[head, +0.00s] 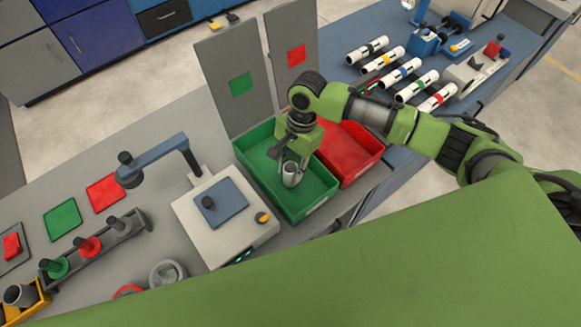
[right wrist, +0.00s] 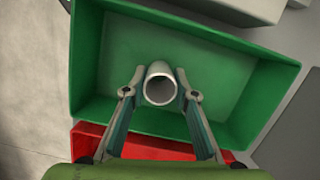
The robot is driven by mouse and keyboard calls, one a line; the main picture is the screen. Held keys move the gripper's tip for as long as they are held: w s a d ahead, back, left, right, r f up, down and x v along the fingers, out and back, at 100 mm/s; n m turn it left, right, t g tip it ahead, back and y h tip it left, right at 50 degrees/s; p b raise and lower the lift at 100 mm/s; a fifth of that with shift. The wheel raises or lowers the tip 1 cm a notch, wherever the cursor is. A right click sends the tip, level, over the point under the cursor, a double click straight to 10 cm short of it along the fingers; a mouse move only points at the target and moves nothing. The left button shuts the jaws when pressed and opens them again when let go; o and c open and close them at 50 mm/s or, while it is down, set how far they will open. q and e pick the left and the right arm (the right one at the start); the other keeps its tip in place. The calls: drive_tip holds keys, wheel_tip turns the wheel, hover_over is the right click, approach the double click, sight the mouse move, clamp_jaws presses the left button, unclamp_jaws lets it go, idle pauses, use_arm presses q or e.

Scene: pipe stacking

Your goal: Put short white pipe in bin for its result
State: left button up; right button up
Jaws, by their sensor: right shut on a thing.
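The short white pipe (head: 291,174) is held by my right gripper (head: 293,161) over the green bin (head: 267,205). In the right wrist view the pipe (right wrist: 160,84) stands with its open end toward the camera, between the two fingers of the right gripper (right wrist: 160,92). The green bin (right wrist: 205,62) lies behind it in that view, and its floor looks empty around the pipe. I cannot tell whether the pipe touches the bin floor. My left gripper is not in view.
A red bin (head: 350,155) stands right beside the green bin. Upright grey panels with a green square (head: 241,84) and a red square (head: 296,55) rise behind the bins. A white device with a blue pad (head: 221,202) stands left. Several banded white pipes (head: 417,86) lie at the right.

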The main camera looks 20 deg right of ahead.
drive_tip(key=shift+f, duration=0.25)
drive_tip(key=o, duration=1.1)
drive_tip(key=shift+o, duration=0.2)
drive_tip(key=v, duration=1.2)
drive_tip(key=shift+f, duration=0.1)
